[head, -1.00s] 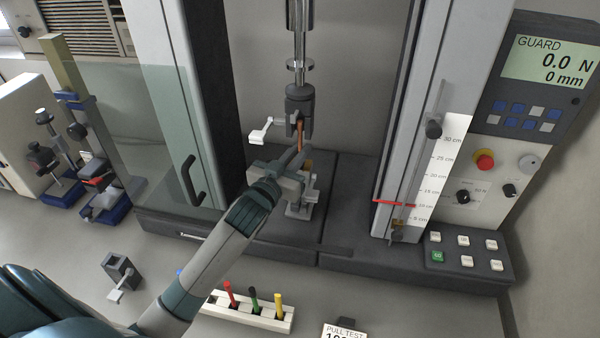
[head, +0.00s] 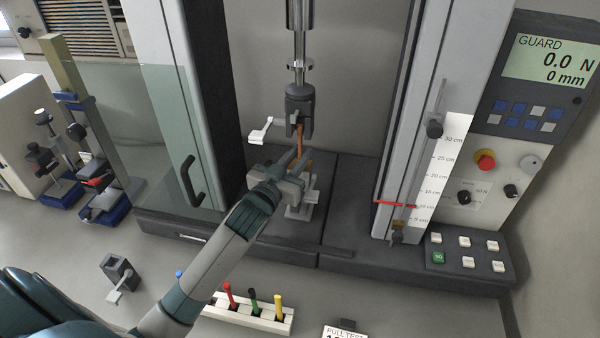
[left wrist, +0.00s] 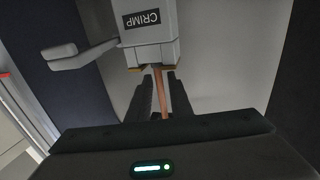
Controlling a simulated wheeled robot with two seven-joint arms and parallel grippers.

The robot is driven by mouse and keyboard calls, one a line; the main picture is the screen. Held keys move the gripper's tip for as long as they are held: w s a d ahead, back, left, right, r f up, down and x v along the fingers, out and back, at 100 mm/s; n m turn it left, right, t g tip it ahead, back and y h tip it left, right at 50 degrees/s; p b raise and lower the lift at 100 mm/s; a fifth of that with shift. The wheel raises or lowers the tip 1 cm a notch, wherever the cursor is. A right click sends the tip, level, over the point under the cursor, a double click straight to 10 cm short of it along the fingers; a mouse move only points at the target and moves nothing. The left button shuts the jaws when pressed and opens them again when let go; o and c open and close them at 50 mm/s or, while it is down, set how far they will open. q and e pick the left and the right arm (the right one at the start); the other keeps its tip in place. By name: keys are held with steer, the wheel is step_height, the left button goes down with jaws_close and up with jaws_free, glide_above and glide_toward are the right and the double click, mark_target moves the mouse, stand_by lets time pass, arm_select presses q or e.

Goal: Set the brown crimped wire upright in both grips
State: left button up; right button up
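The brown crimped wire (head: 300,134) stands nearly upright below the upper grip (head: 299,106). Its upper end goes into that grip's jaws. In the left wrist view the wire (left wrist: 161,92) comes down from a grey grip labelled CRIMP (left wrist: 151,40), with a lever (left wrist: 75,50) at its left. My left gripper (head: 294,160) is at the wire below the upper grip. Its fingers stand slightly apart, one on each side of the wire. The lower grip (head: 301,210) is partly hidden behind my gripper, so the wire's lower end cannot be made out. My right gripper is out of view.
A clear guard panel (head: 130,130) stands left of the machine. A control display (head: 548,62) reads 0.0 N and 0 mm. A white holder (head: 247,318) with coloured handles and a small grey block (head: 118,268) are on the bench in front.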

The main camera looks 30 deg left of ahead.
arm_select(q)
steer(key=shift+o, duration=0.7)
steer(key=o, duration=0.4)
steer(key=shift+s, duration=0.1)
steer(key=shift+s+p, duration=0.95)
steer(key=shift+s, duration=1.25)
steer(key=shift+s+p, duration=0.65)
steer(key=shift+s, duration=1.55)
